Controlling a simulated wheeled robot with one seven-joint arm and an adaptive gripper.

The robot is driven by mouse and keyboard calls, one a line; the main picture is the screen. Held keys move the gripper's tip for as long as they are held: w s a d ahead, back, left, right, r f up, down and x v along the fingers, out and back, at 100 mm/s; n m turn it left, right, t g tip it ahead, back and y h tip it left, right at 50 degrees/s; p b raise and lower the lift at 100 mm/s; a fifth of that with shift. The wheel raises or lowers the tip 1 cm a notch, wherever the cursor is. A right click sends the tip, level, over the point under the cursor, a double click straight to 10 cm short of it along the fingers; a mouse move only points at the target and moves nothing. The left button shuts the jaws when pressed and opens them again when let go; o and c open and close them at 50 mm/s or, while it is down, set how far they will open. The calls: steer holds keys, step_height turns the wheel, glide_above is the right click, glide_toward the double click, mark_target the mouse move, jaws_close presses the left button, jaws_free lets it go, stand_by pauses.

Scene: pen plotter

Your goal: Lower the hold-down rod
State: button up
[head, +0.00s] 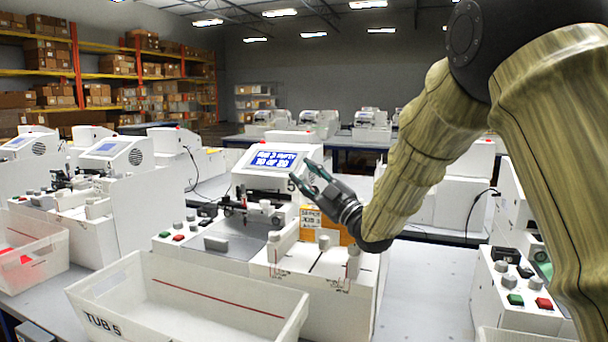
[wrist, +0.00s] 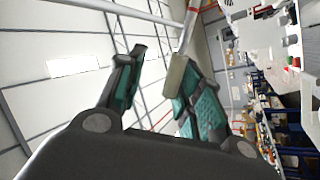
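The near plotter, a white machine with a lit screen (head: 270,160), stands in the middle of the head view. Its dark pen mechanism (head: 243,208) sits below the screen; I cannot clearly tell the hold-down rod among its small parts. My gripper (head: 302,170) is open and empty, with dark teal fingers spread, in front of the screen's right side and above the mechanism in the picture. I see no contact with the machine. In the wrist view my fingers (wrist: 158,75) stand apart and point towards the ceiling; no plotter part shows clearly between them.
An orange-yellow card (head: 328,235) is behind the right posts. Similar machines stand left and right (head: 515,290).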

steer(key=v, duration=0.6)
steer(key=shift+d+f, duration=0.1)
